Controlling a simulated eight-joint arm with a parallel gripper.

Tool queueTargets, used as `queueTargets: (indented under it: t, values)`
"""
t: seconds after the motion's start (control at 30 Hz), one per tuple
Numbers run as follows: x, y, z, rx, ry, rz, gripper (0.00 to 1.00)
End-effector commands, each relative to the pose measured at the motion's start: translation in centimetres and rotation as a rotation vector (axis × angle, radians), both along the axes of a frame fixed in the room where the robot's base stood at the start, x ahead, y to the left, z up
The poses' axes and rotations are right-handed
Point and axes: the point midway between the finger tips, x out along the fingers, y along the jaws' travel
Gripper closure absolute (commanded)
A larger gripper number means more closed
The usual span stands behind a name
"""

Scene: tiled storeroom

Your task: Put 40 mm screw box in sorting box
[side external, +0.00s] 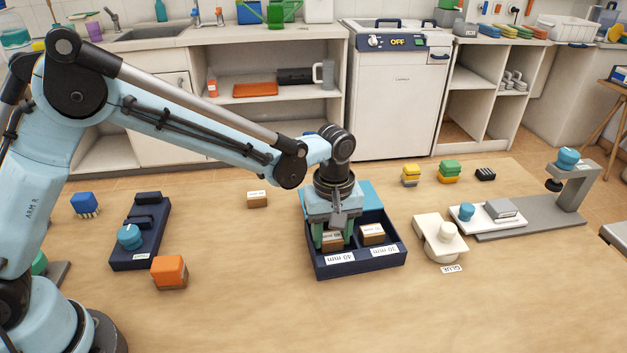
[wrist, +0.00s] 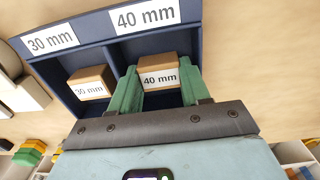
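The sorting box (side external: 318,268) is a dark blue tray with a 40 mm and a 30 mm compartment, labelled on its front; it also shows in the wrist view (wrist: 92,50). The 40 mm screw box (side external: 333,241), brown with a white label, is inside the 40 mm compartment and shows in the wrist view (wrist: 158,78). My gripper (side external: 332,238) points down into that compartment, its green fingers shut on the box's two sides. I cannot tell whether the box touches the floor. The 30 mm screw box (side external: 372,235) sits in the 30 mm compartment.
Another small brown labelled box (side external: 257,199) lies behind and left of the tray. An orange block (side external: 169,272) and a dark blue holder (side external: 143,230) stand left. A cream glue device (side external: 439,237) stands close right. The front table is clear.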

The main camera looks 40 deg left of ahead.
Motion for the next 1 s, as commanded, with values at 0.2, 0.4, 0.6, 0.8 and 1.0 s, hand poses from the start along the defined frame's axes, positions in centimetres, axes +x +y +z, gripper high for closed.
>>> queueTargets:
  t: [0.2,0.4,0.6,0.8,1.0]
  values:
    - [0.0,0.0,0.0,0.000,0.000,0.000,0.43]
    - [0.0,0.0,0.3,0.000,0.000,0.000,0.43]
    - [0.0,0.0,2.9,0.000,0.000,0.000,0.43]
    - [0.0,0.0,7.0,0.000,0.000,0.000,0.43]
    - [0.0,0.0,10.3,0.000,0.000,0.000,0.43]
